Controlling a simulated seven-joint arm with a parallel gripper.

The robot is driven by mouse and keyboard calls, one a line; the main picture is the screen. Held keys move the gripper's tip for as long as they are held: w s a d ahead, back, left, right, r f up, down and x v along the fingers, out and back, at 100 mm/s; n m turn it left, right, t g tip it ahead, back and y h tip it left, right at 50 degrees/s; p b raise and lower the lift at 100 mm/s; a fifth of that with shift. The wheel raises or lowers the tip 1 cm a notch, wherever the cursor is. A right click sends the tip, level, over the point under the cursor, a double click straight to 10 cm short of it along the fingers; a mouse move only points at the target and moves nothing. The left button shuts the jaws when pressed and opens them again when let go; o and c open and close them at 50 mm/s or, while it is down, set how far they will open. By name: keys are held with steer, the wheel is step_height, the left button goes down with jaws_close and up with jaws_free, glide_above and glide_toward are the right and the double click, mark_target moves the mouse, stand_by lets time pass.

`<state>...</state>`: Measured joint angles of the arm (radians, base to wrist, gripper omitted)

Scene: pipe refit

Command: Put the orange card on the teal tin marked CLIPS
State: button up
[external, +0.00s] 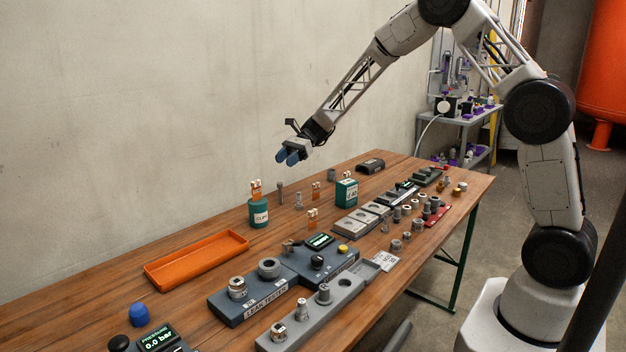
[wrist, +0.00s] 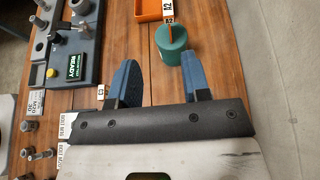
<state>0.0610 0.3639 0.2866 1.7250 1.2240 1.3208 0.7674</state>
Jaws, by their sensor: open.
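The round teal tin marked CLIPS (external: 258,216) stands on the table near the wall, right of the orange tray. An orange card (external: 256,190) with a pale top shows upright at its top and appears to rest on it. In the wrist view the teal tin (wrist: 172,52) lies beyond the fingers, with the card (wrist: 170,30) seen nearly edge-on over it. Two similar orange cards, one farther back (external: 316,189) and one nearer (external: 312,217), stand on the table. My gripper (external: 292,157) is open and empty, well above the table; its blue fingers (wrist: 160,82) point toward the tin side.
An orange tray (external: 197,258) lies left of the tin. A green labelled box (external: 346,192) stands farther right. Bare wood surrounds the tin.

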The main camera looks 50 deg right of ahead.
steer(key=s+d+r+n+h, duration=0.1)
steer(key=s+r+n+h, duration=0.15)
steer(key=s+r, duration=0.35)
steer(key=s+r+n+h, duration=0.1)
steer(key=s+r+n, duration=0.2)
steer(key=s, duration=0.5)
steer(key=s+d+r+n+t+h, duration=0.1)
steer(key=s+d+r+n+h, duration=0.1)
steer(key=s, duration=1.1)
steer(key=s+d+r+n+t+h, duration=0.1)
steer(key=s+d+n+h, duration=0.3)
steer(key=s, duration=0.9)
steer(key=s+d+r+n+h, duration=0.2)
steer(key=s+d+n+h, duration=0.2)
steer(key=s, duration=0.9)
steer(key=shift+s+d+r+n+t, duration=0.25)
steer(key=shift+r+n+t, duration=0.15)
steer(key=shift+n, duration=0.55)
